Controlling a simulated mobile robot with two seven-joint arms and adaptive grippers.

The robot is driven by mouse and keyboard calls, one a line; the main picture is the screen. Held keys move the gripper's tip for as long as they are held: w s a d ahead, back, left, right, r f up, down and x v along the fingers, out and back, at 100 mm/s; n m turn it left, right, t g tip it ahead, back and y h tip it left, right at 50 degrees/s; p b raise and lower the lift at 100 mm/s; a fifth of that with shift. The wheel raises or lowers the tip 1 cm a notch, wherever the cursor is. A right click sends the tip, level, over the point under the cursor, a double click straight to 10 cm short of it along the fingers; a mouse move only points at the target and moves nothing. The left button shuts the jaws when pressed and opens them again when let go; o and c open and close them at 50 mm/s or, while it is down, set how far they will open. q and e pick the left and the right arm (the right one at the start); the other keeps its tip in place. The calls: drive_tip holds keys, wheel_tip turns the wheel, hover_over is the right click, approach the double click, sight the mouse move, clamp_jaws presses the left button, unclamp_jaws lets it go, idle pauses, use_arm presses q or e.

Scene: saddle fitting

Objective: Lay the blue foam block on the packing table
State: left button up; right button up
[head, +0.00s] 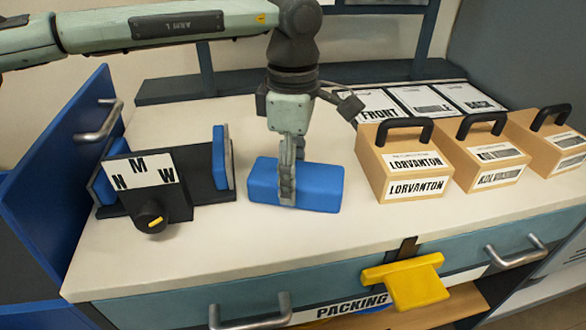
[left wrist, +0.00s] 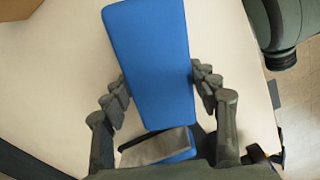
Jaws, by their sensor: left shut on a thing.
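The blue foam block (head: 320,188) is a long, blue, rounded-edge block at the middle of the packing table (head: 400,236). My left gripper (head: 287,190) comes down from above and is shut on the block around its middle. In the left wrist view the block (left wrist: 150,55) runs between the two fingers of my left gripper (left wrist: 160,95), one on each side. The block is at or just above the table top; I cannot tell whether it touches. My right gripper is not in view.
A black fixture with blue pads (head: 220,158) and a dial (head: 150,215) stands left of the block. Wooden boxes with black handles (head: 405,170) stand to the right, with labelled cards (head: 425,100) behind. A yellow piece (head: 412,282) sticks out at the front edge.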

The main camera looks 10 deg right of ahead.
use_arm(q)
drive_tip(key=shift+f, duration=0.1)
drive_tip(key=o, duration=1.1)
drive_tip(key=shift+o, duration=0.2)
drive_tip(key=shift+r, duration=0.6)
wheel_tip(320, 180, up, 11)
drive_tip(key=shift+b, duration=0.35)
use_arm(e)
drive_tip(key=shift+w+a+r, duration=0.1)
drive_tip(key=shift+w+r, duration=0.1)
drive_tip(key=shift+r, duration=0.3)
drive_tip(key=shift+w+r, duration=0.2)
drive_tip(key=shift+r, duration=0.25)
